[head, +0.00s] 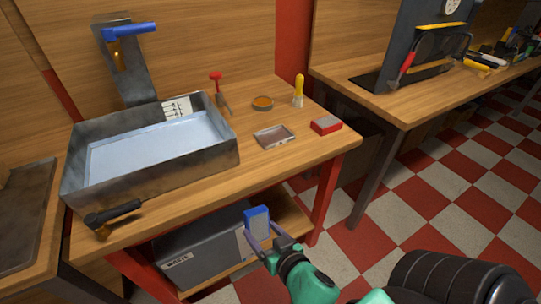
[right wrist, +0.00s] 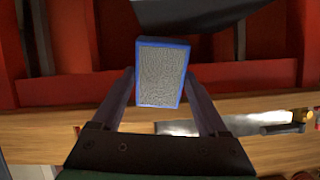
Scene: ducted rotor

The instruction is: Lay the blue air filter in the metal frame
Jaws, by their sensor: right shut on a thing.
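The air filter (head: 257,221) is a small block with a blue rim. In the right wrist view, the filter (right wrist: 161,73) shows a grey mesh face. My right gripper (head: 262,237) is shut on it and holds it upright in front of the workbench, below the level of its top. In the right wrist view, the fingers of the right gripper (right wrist: 160,85) flank the filter's sides. The metal frame (head: 274,136) is a small, shallow grey rectangle lying on the bench top, apart from the filter and farther back. My left gripper is not in view.
A large metal basin (head: 75,187) fills the bench's left. A red box (head: 326,125) lies right of the frame, with a round tin (head: 262,103), a yellow-handled tool (head: 298,91) and a red-handled tool (head: 217,88) behind.

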